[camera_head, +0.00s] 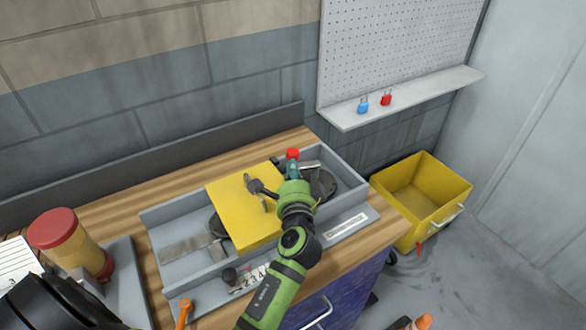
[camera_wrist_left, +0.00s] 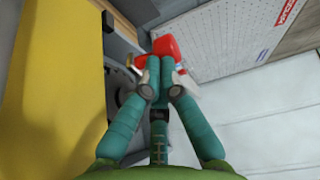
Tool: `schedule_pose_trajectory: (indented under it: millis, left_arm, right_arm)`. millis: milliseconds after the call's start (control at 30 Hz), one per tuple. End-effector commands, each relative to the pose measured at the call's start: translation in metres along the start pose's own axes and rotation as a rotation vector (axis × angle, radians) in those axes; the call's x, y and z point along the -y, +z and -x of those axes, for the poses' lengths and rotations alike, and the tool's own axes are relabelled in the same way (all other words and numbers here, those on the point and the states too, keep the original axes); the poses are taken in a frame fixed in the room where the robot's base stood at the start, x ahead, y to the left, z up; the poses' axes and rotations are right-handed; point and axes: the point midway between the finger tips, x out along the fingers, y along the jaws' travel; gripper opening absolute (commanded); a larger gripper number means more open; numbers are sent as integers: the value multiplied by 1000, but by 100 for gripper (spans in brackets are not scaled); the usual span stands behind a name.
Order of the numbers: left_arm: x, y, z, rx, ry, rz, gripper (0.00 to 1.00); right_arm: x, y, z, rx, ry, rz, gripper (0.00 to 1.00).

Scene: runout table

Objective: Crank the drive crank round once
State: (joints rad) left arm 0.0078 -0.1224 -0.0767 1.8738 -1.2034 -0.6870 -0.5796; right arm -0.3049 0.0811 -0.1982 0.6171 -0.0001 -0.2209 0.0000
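The drive crank's red knob (camera_head: 292,153) stands at the back of the grey runout unit, right of the yellow cover. My left gripper (camera_head: 293,170) reaches over the unit to this knob. In the left wrist view, its teal fingers (camera_wrist_left: 165,80) are drawn together, with their tips at the red knob (camera_wrist_left: 165,46). The fingers look shut on it, though they hide part of the contact. The crank's arm is mostly hidden behind my gripper. My right gripper is not in view.
The yellow cover (camera_head: 238,222) with a dark handle sits close left of my gripper. The grey tray wall (camera_head: 345,165) surrounds the unit. A red-lidded jar (camera_head: 68,245) stands left. A yellow bin (camera_head: 420,195) stands right.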

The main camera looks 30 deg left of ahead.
Motion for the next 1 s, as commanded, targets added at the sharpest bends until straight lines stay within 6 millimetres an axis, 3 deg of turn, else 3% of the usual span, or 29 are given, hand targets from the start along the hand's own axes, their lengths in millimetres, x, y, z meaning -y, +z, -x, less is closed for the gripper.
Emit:
schedule_pose_trajectory:
  millis: [667, 1000]
  left_arm:
    - [1, 7, -9, 1, -1, 0, 0]
    - [2, 16, -25, 2, -3, -2, 0]
  right_arm:
    - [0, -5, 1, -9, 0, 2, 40]
    - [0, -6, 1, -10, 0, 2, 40]
